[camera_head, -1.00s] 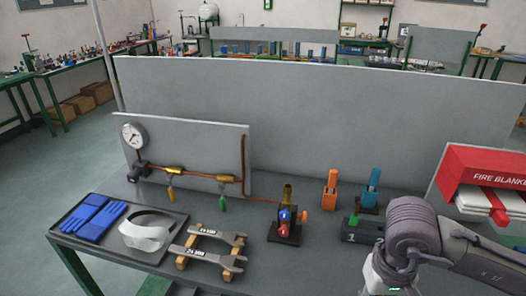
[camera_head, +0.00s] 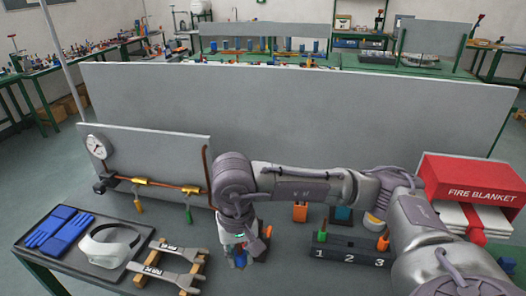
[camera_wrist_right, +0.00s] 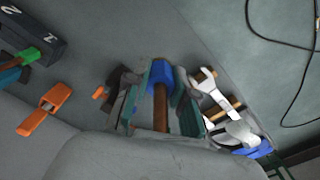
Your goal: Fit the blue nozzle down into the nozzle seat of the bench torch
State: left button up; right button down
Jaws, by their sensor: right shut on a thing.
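My right gripper (camera_head: 238,258) points down in front of the bench torch. It is shut on the blue nozzle (camera_head: 240,260). In the right wrist view, the nozzle's blue hex (camera_wrist_right: 160,72) is at the fingertips, and its brown stem runs back between the teal-padded fingers. The bench torch (camera_head: 267,232) is mostly hidden behind this gripper; mainly its orange knob and part of its dark base show. In the wrist view the torch's orange knob (camera_wrist_right: 99,92) lies left of the fingers. The nozzle seat is hidden, and I cannot tell whether the nozzle touches it. My left gripper is not in view.
Wrenches (camera_head: 170,265) on wooden supports lie left of the gripper. The gauge panel (camera_head: 150,160) stands behind, and a fire blanket box (camera_head: 470,190) is at right.

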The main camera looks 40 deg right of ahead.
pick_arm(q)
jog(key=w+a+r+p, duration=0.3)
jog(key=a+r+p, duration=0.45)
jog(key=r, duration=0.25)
pick_arm(e)
jog(key=w+d+r+m, duration=1)
jog(key=w+r+m, duration=0.25)
jog(key=m, duration=0.55)
jog(key=f+b, duration=0.2)
jog(key=f, duration=0.1)
jog(key=f+b, duration=0.2)
jog(key=shift+s+a+f, duration=0.15)
jog(key=shift+s+a, duration=0.05)
jog(key=shift+s, duration=0.2)
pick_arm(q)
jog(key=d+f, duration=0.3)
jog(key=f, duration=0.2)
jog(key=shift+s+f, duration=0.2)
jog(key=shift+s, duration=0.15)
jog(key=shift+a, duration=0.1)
